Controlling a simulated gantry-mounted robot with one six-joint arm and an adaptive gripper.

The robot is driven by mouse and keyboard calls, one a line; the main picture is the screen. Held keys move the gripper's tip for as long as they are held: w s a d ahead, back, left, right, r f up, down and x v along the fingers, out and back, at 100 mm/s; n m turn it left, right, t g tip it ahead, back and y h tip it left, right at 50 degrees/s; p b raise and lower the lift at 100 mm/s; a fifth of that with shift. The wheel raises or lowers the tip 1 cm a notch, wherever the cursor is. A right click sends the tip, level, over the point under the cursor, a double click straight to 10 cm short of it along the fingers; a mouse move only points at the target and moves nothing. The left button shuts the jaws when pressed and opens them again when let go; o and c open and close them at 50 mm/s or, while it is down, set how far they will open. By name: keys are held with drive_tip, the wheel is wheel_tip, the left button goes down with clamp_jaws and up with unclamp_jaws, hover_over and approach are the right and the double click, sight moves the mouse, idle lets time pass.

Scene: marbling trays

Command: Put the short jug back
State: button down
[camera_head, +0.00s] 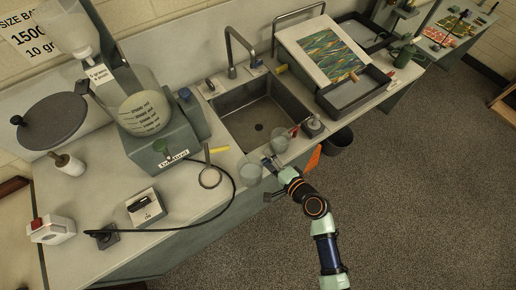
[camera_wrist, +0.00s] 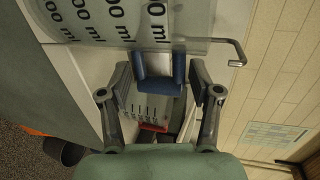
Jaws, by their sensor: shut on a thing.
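A clear jug (camera_head: 250,172), which I take to be the short jug, is at the counter's front edge, left of my gripper (camera_head: 270,164). I cannot tell whether it touches the counter. In the wrist view, a clear jug with dark "ml" marks (camera_wrist: 110,22) fills the top left. My gripper (camera_wrist: 160,75) is shut on a pale part beside that jug, apparently its handle. A second clear jug (camera_head: 279,143) stands farther back at the sink's front right; a small marked vessel (camera_wrist: 150,108) shows between my fingers in the wrist view.
The sink (camera_head: 252,108) and tap (camera_head: 231,55) lie behind my gripper. A ring on a stand (camera_head: 210,177) and a yellow strip (camera_head: 218,149) are to the left. The labelled green machine (camera_head: 162,150) and a switch box (camera_head: 146,207) with a cable are farther left.

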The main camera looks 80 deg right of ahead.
drive_tip(key=shift+w+d, duration=0.75)
drive_tip(key=shift+w, duration=0.15)
drive_tip(key=shift+w+d+p, duration=0.3)
drive_tip(key=shift+w+d, duration=1)
drive_tip(key=shift+w, duration=0.15)
drive_tip(key=shift+f+b, duration=0.4)
drive_tip(key=shift+f, duration=0.4)
drive_tip(key=shift+f, duration=0.15)
drive_tip(key=shift+c, duration=1.2)
unclamp_jaws()
